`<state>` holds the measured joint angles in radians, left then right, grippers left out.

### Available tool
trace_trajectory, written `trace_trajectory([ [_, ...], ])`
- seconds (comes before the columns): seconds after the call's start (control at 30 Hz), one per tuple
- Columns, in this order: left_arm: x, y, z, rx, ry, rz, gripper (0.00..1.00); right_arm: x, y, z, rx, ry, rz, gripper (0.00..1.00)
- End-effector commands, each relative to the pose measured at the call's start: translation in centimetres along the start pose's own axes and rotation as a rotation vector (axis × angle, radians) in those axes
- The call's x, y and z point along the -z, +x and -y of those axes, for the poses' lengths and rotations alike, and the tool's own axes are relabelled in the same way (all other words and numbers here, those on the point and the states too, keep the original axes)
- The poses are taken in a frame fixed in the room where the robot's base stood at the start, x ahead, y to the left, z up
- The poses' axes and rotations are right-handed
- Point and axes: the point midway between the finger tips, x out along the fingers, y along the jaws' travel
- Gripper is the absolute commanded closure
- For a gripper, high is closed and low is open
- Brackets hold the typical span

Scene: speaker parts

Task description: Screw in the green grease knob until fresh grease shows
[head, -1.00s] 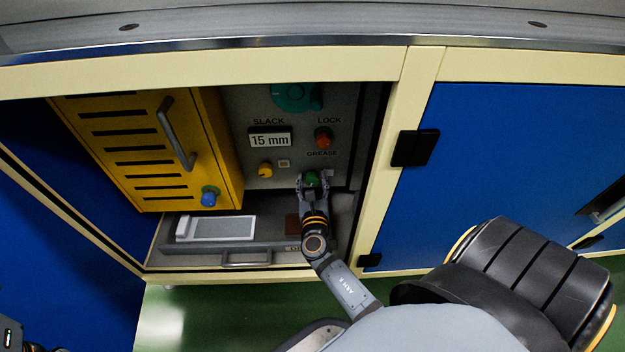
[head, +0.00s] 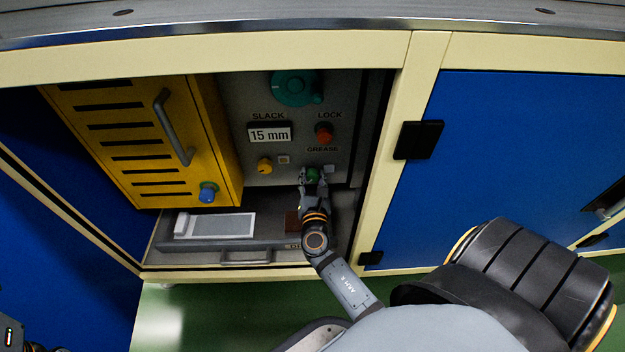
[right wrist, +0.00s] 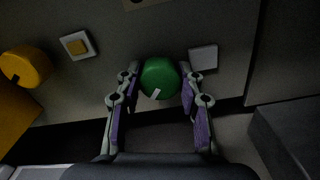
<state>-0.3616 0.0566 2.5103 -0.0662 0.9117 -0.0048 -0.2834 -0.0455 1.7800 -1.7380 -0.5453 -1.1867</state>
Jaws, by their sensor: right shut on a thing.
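The green grease knob (head: 313,175) sits on the grey panel under the GREASE label, right of the yellow knob. It also shows in the right wrist view (right wrist: 160,78), round, with a white mark on its lower face. My right gripper (head: 314,178) is shut on it, one finger on each side; the two fingers flank the knob in the wrist view too (right wrist: 160,84). A small pale square (right wrist: 203,57) is right of the knob, and it looks plain, with no grease colour that I can make out.
A yellow slotted box (head: 140,140) with a handle and blue knob (head: 208,192) stands left. The panel has a teal dial (head: 292,88), red LOCK knob (head: 324,133), yellow knob (head: 265,166) and 15 mm display (head: 270,134). A drawer (head: 245,256) lies below; the cabinet post borders the right.

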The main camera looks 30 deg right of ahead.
Motion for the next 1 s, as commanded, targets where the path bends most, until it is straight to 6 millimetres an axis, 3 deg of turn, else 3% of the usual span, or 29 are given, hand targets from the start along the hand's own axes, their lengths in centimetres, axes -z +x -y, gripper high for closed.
trace_trajectory([
  [0.5, -0.3, -2.2, -0.5, -0.013, 0.008, 0.005, 0.60, 0.2, 0.0, 0.0, 0.000, 0.358, 0.000, 0.94],
  [1.0, -0.4, -2.5, -0.7, -0.023, 0.009, 0.006, 0.60, 0.0, 0.0, -0.1, 0.001, 0.448, -0.001, 0.94],
])
